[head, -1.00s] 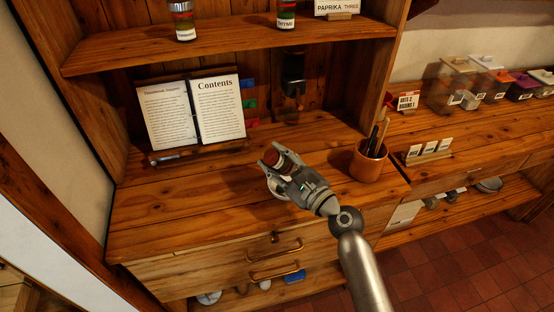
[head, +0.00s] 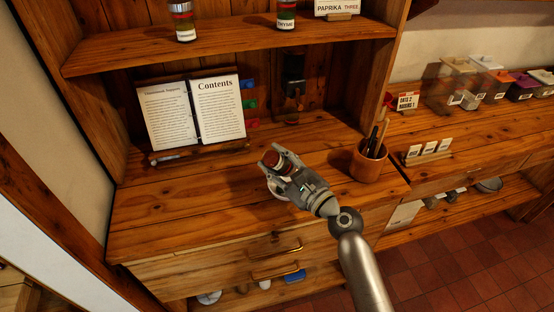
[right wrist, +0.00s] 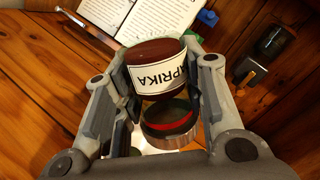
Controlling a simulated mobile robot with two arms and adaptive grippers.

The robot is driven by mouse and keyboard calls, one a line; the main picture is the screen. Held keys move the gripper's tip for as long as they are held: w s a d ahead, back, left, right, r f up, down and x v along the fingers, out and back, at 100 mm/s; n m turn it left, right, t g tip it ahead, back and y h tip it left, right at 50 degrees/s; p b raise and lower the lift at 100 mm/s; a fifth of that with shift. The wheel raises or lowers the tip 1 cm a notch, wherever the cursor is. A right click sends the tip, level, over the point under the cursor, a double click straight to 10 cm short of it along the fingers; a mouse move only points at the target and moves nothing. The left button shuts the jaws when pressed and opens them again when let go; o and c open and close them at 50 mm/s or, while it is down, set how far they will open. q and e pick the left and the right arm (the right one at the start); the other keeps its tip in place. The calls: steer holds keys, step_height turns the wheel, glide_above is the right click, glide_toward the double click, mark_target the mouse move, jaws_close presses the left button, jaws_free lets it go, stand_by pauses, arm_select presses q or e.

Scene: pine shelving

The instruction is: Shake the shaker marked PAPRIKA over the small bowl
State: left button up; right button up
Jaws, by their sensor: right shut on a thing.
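My right gripper (head: 273,170) is shut on the PAPRIKA shaker (right wrist: 158,70), above the front part of the wooden counter. In the right wrist view the shaker's label reads upside down. In the head view the shaker (head: 271,159) shows between the fingers, tilted. The small white bowl (head: 277,190) is under the gripper and mostly hidden by it. My left gripper is out of view.
An open book (head: 190,112) stands at the back of the counter (head: 170,210). A pen cup (head: 368,162) stands right of the gripper. A dark object (head: 292,85) stands behind. Two more shakers, one marked THYME (head: 286,16), are on the shelf above. The counter's left part is clear.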

steer(key=shift+r, duration=0.1)
step_height(320, 180, up, 4)
steer(key=p, duration=0.4)
steer(key=shift+f, duration=0.3)
steer(key=shift+r+n, duration=0.3)
steer(key=shift+n, duration=0.4)
step_height(320, 180, up, 3)
steer(key=n, duration=0.6)
steer(key=shift+r+n, duration=0.1)
steer(key=shift+n, duration=0.2)
steer(key=r+n, duration=0.1)
steer(key=n, duration=0.1)
steer(key=shift+r+n+p, duration=0.1)
steer(key=shift+n+p, duration=0.25)
steer(key=shift+n, duration=0.05)
